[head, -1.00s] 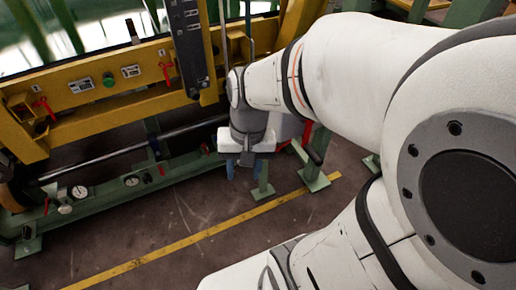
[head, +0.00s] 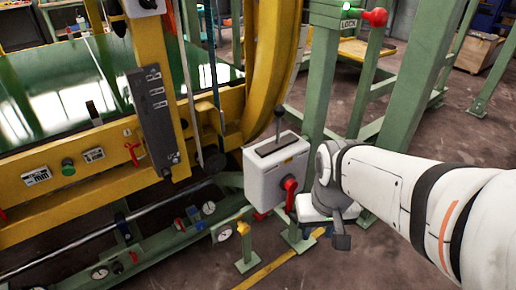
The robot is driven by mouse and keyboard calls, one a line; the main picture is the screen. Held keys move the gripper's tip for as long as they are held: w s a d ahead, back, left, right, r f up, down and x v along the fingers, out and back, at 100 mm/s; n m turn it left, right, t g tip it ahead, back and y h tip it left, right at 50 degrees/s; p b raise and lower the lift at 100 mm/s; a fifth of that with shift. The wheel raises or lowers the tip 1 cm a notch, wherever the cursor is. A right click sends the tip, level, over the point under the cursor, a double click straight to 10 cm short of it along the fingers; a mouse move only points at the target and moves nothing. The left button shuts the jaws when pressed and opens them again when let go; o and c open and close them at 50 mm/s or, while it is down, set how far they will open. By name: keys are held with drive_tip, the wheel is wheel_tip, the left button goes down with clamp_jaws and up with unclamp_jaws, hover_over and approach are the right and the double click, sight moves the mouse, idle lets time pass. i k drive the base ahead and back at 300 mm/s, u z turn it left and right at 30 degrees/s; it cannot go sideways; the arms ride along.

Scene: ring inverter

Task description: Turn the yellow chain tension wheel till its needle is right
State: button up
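My gripper (head: 340,240) hangs at the end of my white arm, right of the white control box. Its grey fingers point down and I see nothing held, but their gap cannot be made out. A small yellow piece (head: 243,228) tops a short green post left of my gripper, clearly apart from it; I cannot tell whether it is the chain tension wheel. A round white dial (head: 222,233) sits just left of it, too small to read its needle.
The white control box (head: 275,175) with a black lever and a red handle stands left of my gripper. A green post (head: 318,85) rises behind. Other dials (head: 99,272) line the green base rail at left. The floor at right is fairly open.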

sight(243, 228)
drive_tip(key=z, duration=0.4)
drive_tip(key=k, duration=1)
drive_tip(key=u, duration=1.25)
drive_tip(key=i, duration=1)
drive_tip(key=u, duration=0.05)
